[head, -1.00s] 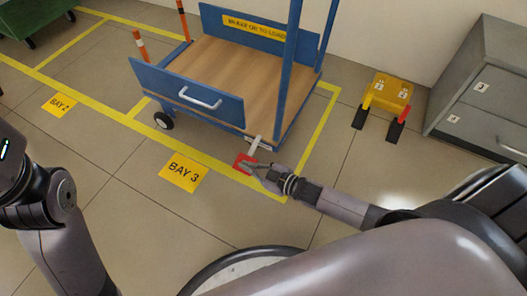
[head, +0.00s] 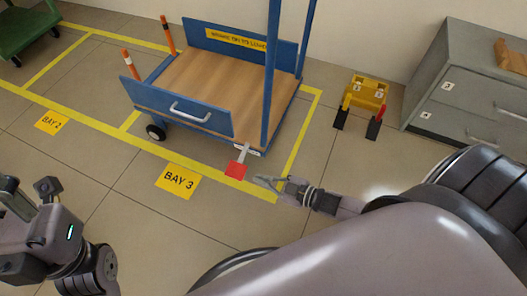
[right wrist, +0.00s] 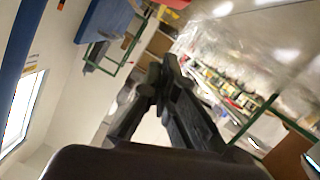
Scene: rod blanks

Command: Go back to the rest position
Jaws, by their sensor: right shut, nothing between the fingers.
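My right gripper (head: 262,181) is shut and empty in the head view, just right of the red pedal (head: 236,170) and apart from it. In the right wrist view its dark fingers (right wrist: 165,75) come together with nothing between them. The red pedal sits on a light lever at the front edge of the blue cart (head: 185,118). My left gripper (head: 25,195) is at the left edge of the head view, dark and partly cut off; its opening is unclear.
The cart with a wooden deck stands in a yellow-lined bay by the BAY 3 floor sign (head: 178,181). A green cart (head: 28,30) is far left. Floor around BAY 2 is clear.

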